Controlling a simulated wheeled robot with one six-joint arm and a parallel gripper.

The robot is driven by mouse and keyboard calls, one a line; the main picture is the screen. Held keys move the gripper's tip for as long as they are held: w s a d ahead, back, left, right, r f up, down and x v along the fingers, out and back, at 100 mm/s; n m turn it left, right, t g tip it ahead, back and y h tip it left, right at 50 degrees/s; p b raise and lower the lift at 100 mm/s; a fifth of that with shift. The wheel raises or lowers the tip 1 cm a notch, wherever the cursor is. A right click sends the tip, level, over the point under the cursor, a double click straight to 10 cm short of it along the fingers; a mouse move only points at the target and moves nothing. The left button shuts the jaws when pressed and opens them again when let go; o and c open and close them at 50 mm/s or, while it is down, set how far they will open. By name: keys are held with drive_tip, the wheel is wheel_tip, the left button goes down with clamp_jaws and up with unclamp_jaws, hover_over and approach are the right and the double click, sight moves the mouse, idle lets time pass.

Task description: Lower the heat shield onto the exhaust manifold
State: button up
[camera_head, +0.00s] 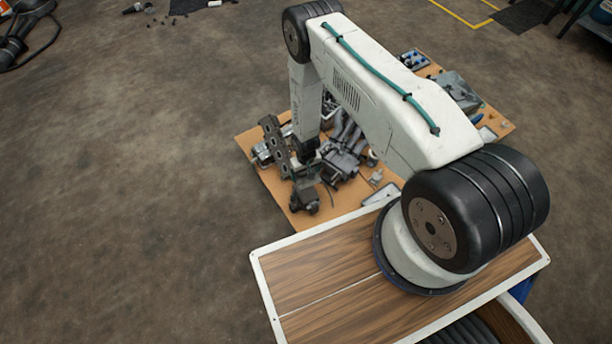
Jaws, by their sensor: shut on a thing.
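My arm reaches out over a tan board on the floor, and my gripper (303,172) points down at its left part. A dark, upright plate with a row of holes (274,143) stands at the gripper's left side. It looks like the heat shield, and my gripper appears shut on it. Grey curved pipes (346,138), which look like the exhaust manifold, lie just right of the gripper, partly hidden by my arm. I cannot tell whether the shield touches anything below it.
The tan board (262,178) is crowded with metal parts. A dark part (305,199) lies below the gripper near the front edge.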

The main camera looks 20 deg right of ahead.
drive_tip(key=shift+s+a+f, duration=0.1)
drive_tip(key=shift+s+f, duration=0.1)
drive_tip(key=shift+f, duration=0.35)
drive_tip(key=shift+s+a+f, duration=0.1)
drive_tip(key=shift+s+f, duration=0.05)
drive_tip(key=shift+f, duration=0.35)
hover_over(306, 191)
drive_tip(key=shift+f, duration=2.9)
drive_tip(key=shift+s+f, duration=0.15)
drive_tip(key=shift+f, duration=0.05)
drive_tip(key=shift+f, duration=1.95)
drive_tip(key=o, duration=0.9)
drive_tip(key=shift+r, duration=0.1)
